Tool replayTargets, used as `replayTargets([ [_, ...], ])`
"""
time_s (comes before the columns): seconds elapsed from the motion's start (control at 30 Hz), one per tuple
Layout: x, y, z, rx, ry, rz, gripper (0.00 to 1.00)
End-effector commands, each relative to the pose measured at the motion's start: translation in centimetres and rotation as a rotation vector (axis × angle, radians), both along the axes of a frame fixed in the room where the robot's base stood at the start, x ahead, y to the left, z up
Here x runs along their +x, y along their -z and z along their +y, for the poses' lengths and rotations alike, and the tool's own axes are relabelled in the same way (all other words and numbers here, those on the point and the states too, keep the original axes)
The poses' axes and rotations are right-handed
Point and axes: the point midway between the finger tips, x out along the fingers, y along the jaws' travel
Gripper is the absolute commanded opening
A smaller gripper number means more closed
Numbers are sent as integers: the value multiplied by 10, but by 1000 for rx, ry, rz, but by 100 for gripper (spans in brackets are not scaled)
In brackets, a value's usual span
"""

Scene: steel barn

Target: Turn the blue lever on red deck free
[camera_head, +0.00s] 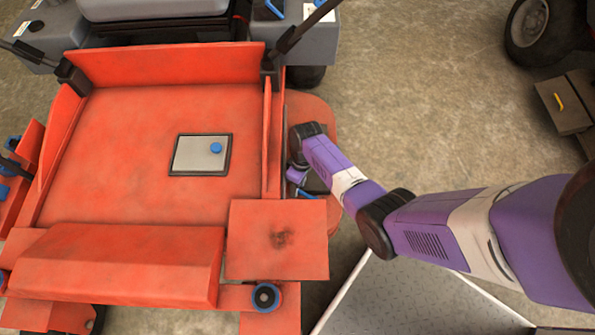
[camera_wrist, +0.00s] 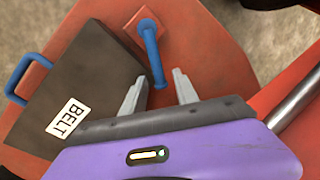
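The blue lever (camera_wrist: 151,50) shows in the wrist view, rising from a small red square plate (camera_wrist: 128,22) on the red deck (camera_wrist: 195,45). Its free end points down the picture toward my gripper. My gripper (camera_wrist: 159,87) is open, with one pale finger on each side of the lever's free end. I see a gap on the right side; contact on the left cannot be told. In the head view the red deck (camera_head: 322,112) shows beside my arm, which hides the fingers and the lever.
A dark box (camera_wrist: 85,85) labelled BELT, with a blue handle (camera_wrist: 22,80), stands close left of the lever in the wrist view. A metal rod (camera_wrist: 297,103) runs at the right. In the head view, a grey panel with a blue knob (camera_head: 216,147) lies on the large red machine.

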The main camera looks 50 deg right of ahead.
Motion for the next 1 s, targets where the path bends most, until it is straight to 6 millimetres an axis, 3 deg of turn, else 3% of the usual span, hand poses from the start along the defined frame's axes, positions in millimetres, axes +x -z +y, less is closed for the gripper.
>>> replayTargets([
  [0.27,1,-6,-1,-1,0,-2,36],
  [0.7,2,-69,-13,0,1,-2,36],
  [1.0,2,-77,-15,0,0,0,36],
])
